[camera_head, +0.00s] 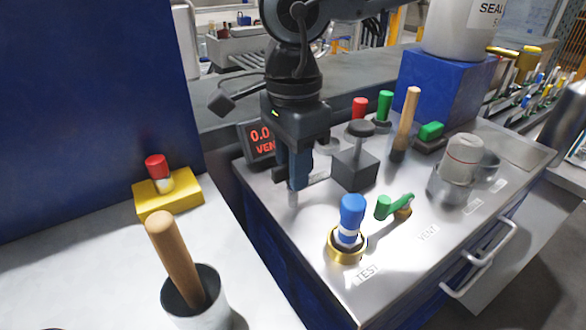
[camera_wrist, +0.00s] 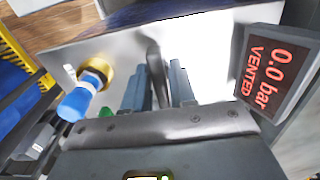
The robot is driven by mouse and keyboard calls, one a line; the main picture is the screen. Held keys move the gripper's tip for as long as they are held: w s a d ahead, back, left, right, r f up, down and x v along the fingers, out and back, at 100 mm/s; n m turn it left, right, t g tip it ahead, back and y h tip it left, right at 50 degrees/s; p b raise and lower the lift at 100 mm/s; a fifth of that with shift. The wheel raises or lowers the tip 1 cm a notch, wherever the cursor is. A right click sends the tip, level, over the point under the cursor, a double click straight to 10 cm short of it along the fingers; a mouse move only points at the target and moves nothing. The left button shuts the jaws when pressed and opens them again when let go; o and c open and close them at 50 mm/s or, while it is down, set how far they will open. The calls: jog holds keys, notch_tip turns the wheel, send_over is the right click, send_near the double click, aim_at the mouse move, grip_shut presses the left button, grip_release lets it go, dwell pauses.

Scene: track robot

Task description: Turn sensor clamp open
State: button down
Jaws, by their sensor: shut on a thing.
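My gripper (camera_head: 298,182) points down at the left part of the metal bench top. In the wrist view my gripper (camera_wrist: 158,88) has its two blue-grey fingers on either side of a slim dark grey lever (camera_wrist: 154,62), and it is shut on that lever. The lever appears to be the sensor clamp's handle. The clamp's body and pivot are mostly hidden by my gripper.
A display (camera_wrist: 268,73) reads 0.0 bar, VENTED. A blue-capped fitting in a brass ring (camera_head: 347,245) stands at the front. A dark block with a round knob (camera_head: 355,170) is close on the right, with a green lever (camera_head: 393,206) nearer the front.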

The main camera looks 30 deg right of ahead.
dwell(0.3)
jog(key=c, duration=0.9)
grip_release()
notch_tip(320, 180, up, 8)
jog(key=shift+f, duration=0.1)
